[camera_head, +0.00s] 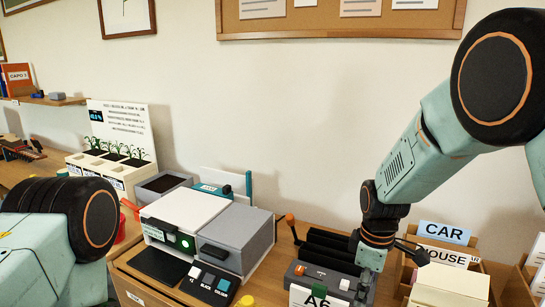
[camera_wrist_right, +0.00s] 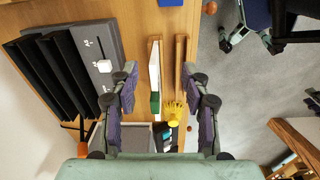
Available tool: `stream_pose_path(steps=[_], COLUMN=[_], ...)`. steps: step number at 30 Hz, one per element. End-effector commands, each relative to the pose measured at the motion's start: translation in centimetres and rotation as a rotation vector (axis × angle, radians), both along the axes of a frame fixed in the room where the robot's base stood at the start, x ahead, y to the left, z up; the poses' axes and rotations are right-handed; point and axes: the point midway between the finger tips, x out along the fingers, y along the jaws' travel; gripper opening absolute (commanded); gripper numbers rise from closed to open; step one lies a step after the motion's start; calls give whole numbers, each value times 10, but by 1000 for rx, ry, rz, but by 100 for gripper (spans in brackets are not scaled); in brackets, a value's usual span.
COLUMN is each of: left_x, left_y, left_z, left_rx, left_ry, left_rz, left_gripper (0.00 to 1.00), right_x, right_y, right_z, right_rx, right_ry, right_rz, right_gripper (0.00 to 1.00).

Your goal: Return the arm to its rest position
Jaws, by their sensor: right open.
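My right arm (camera_head: 411,165) reaches in from the right and bends down over the bench. Its gripper (camera_wrist_right: 163,92) is open in the right wrist view, with its two fingers wide apart. Nothing is held between them. A white upright panel with a green piece (camera_wrist_right: 155,103) and a yellow object (camera_wrist_right: 175,112) show below the gap; I cannot tell their distance from the fingers. My left arm (camera_head: 55,235) fills the lower left corner of the head view; its gripper is outside the picture.
Under the right arm stands a dark slotted device (camera_head: 330,250) with an A6 label. CAR (camera_head: 444,232) and HOUSE (camera_head: 441,256) cards stand right of it in wooden holders. A white and grey box machine (camera_head: 205,230) stands left. The wall above is clear up to a notice board (camera_head: 300,37).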

Motion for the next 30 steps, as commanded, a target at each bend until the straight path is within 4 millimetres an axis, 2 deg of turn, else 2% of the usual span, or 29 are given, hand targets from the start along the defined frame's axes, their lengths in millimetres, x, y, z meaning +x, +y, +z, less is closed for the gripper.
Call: stream_pose_path(steps=[3, 8, 11, 14, 17, 20, 24, 30], left_x=[0, 0, 0, 0, 0, 0, 0, 0], left_y=[0, 0, 0, 0, 0, 0, 0, 0], left_z=[0, 0, -1, -3, -8, -14, -24, -38], left_rx=[0, 0, 0, 0, 0, 0, 0, 0], left_ry=[1, 0, 0, 0, 0, 0, 1, 0], left_rz=[0, 0, 0, 0, 0, 0, 0, 0], left_gripper=[40, 40, 40, 40, 40, 40, 40, 40], right_x=[15, 23, 21, 8, -21, -62, -140, -257], right_y=[-2, -5, -9, -14, -19, -25, -29, -32], right_z=[-2, -10, -21, -46, -81, -120, -169, -213], right_rx=[5, 19, 36, 62, 96, 127, 158, 128], right_ry=[-80, -173, -226, -270, -297, -305, -271, -146], right_rz=[-97, -229, -324, -445, -586, -733, -916, -1060], right_gripper=[47, 47, 47, 47, 47, 47, 47, 47])
